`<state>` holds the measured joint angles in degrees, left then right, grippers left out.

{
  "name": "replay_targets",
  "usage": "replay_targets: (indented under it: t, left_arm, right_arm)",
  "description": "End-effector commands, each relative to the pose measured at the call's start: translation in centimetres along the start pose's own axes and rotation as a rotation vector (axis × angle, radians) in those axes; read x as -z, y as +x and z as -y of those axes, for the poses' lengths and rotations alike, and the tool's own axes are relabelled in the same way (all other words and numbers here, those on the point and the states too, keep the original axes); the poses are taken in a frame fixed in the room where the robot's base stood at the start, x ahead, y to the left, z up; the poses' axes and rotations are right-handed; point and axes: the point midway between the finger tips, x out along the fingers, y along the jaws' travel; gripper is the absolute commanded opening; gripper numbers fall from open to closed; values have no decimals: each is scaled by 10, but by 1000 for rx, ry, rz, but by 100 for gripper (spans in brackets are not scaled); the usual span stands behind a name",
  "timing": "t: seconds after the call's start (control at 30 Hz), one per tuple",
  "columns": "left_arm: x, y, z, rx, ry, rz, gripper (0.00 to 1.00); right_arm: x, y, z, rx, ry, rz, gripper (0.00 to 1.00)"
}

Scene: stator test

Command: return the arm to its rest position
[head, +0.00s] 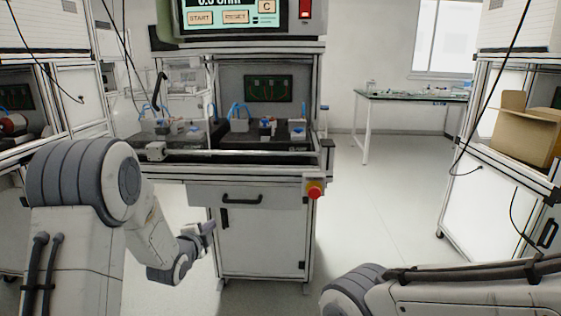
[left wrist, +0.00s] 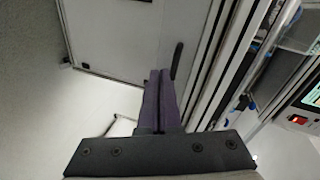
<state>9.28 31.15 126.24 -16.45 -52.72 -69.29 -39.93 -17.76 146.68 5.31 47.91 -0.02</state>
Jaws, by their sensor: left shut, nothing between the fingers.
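My left arm comes in from the left in the head view, bent down at the elbow. My left gripper (head: 206,230) hangs in front of the test station's white cabinet, below its work surface. In the left wrist view the two fingers of the gripper (left wrist: 158,95) are together with nothing between them. My right arm (head: 450,290) lies across the lower right of the head view. Its gripper is outside the picture.
The test station (head: 262,245) stands ahead, with a red emergency button (head: 314,189) on its front edge and a screen (head: 225,17) above. A cardboard box (head: 525,135) sits on a right-hand bench. A table (head: 410,97) stands at the back. The floor between is clear.

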Motion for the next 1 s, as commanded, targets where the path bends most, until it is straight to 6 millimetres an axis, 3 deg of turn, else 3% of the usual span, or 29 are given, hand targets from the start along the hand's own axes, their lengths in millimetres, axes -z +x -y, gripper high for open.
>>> replay_targets:
  t: [0.03, 0.2, 0.27, 0.4, 0.6, 0.83, 0.9, 1.0]
  left_arm:
    - [34, -10, -6, -82, -68, -12, 0]
    - [111, -69, -50, -395, -325, 60, 0]
    - [133, -100, -67, -504, -408, 106, 0]
    - [169, -185, -105, -740, -564, 252, 0]
    - [184, -293, -139, -969, -676, 475, 0]
    - [174, -393, -158, -1127, -701, 714, 0]
    - [180, -396, -132, -1122, -707, 719, 0]
    - [186, -402, -112, -1121, -707, 719, 0]
  right_arm:
    - [0, 0, 0, 0, 0, 0, 48]
    - [0, 0, 0, 0, 0, 0, 48]
    - [0, 0, 0, 0, 0, 0, 48]
    - [0, 0, 0, 0, 0, 0, 48]
    - [0, 0, 0, 0, 0, 0, 48]
    - [0, 0, 0, 0, 0, 0, 48]
    - [1, -27, 2, 0, 0, 1, 48]
    - [3, -49, 4, 0, 0, -1, 48]
